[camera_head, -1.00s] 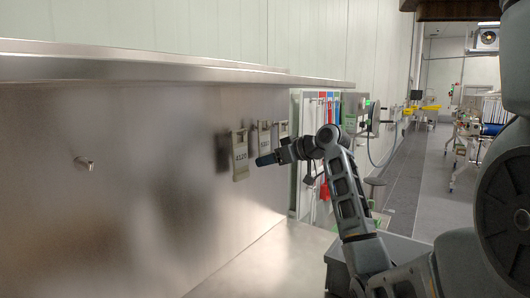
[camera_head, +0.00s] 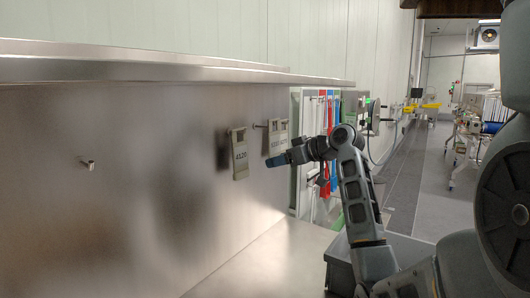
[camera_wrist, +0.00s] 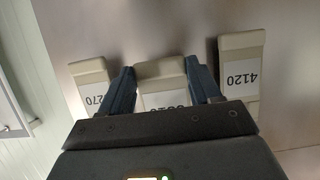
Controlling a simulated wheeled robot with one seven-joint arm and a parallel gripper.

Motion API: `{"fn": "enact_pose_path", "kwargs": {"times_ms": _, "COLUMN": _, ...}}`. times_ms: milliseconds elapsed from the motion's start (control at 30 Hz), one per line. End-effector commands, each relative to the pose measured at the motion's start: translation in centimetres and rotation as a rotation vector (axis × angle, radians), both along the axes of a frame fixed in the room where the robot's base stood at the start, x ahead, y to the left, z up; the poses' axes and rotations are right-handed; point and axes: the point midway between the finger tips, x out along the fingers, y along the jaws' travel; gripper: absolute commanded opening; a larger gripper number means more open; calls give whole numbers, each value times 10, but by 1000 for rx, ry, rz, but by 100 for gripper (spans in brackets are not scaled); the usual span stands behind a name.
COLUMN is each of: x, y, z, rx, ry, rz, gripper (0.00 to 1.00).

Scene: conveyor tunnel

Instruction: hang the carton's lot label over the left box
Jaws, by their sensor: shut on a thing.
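Pale lot labels with hooked tops are by the steel wall. The label marked 4120 (camera_head: 239,154) hangs at the left of the group; it is also in the wrist view (camera_wrist: 240,68). My gripper (camera_head: 277,158) is shut on the middle label (camera_head: 274,138). In the wrist view my gripper's two dark blue fingers (camera_wrist: 163,88) flank this middle label (camera_wrist: 160,70), whose number is mostly hidden. A third label ending in 270 (camera_wrist: 94,85) is beside it, partly hidden in the head view (camera_head: 284,131). I cannot make out the carton or the left box.
A bare peg (camera_head: 87,165) sticks out of the steel wall (camera_head: 130,215) at the left. Another short peg (camera_head: 259,126) shows between the 4120 label and the held one. A steel ledge (camera_head: 150,66) overhangs above. The space in front of the wall's left part is clear.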

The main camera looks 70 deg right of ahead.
Motion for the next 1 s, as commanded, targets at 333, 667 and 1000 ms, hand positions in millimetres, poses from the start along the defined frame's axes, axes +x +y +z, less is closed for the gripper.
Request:
{"fn": "enact_pose_path", "kwargs": {"times_ms": 333, "x": -19, "y": 6, "z": 0, "rx": 0, "ry": -1, "rz": -1, "gripper": 8}}
{"fn": "enact_pose_path", "kwargs": {"times_ms": 667, "x": -27, "y": 8, "z": 0, "rx": 1, "ry": 0, "rz": 0, "gripper": 8}}
{"fn": "enact_pose_path", "kwargs": {"times_ms": 1000, "x": -27, "y": 8, "z": 0, "rx": 0, "ry": 0, "rz": 0, "gripper": 8}}
